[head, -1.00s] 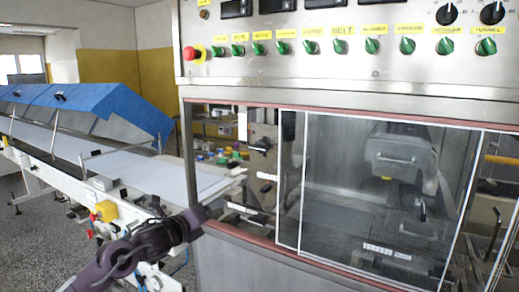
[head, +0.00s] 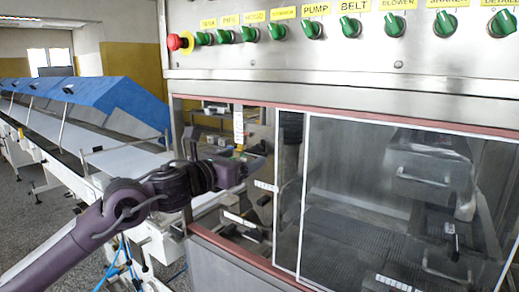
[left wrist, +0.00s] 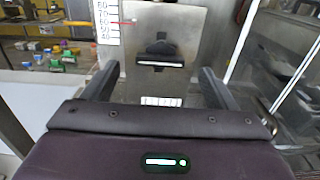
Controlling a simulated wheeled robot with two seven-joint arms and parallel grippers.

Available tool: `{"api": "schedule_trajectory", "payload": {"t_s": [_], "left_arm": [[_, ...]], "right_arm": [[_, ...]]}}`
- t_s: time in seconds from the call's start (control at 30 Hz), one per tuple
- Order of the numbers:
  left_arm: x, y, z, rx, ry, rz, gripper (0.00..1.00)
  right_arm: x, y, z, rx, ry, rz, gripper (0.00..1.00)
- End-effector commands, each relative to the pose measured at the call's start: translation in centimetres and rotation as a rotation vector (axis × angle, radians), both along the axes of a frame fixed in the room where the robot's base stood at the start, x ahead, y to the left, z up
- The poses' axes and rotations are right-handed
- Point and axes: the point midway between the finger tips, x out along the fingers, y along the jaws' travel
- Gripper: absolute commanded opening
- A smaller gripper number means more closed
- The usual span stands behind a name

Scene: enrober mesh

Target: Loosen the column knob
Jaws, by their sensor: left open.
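The column knob (left wrist: 160,47) is a black knob on a grey metal plate in the left wrist view, upper middle. A white number scale (left wrist: 107,22) with a red pointer stands just left of it. My left gripper (left wrist: 157,74) is open, one finger to each side below the knob, with nothing between them. The knob lies ahead of the fingertips, and I see no contact. In the head view my left gripper (head: 254,166) reaches into the machine's opening beside the scale (head: 239,128), and seems to hide the knob. My right gripper is not in view.
A white-framed clear door (head: 390,200) stands right of the opening. A control panel (head: 330,45) with green switches and a red button (head: 180,42) is above. A conveyor with blue covers (head: 120,105) runs at left.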

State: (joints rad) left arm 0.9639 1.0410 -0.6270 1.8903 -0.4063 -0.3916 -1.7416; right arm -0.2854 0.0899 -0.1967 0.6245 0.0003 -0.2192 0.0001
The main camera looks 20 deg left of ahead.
Motion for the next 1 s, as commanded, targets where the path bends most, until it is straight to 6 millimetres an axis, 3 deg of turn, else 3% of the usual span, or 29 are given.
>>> {"api": "schedule_trajectory", "payload": {"t_s": [0.23,0.4,0.7,1.0], "left_arm": [[3.8,-1.5,0.4,-0.006,0.001,0.000,0.80],[5.3,-2.0,0.2,-0.004,0.001,0.000,0.80],[5.7,-2.1,0.0,-0.002,0.000,0.001,0.80],[5.7,-2.0,0.0,-0.002,0.001,0.001,0.43]], "right_arm": [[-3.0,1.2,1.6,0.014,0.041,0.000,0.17],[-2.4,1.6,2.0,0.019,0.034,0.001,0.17],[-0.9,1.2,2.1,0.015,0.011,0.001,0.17],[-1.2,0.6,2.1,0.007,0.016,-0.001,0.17]]}}
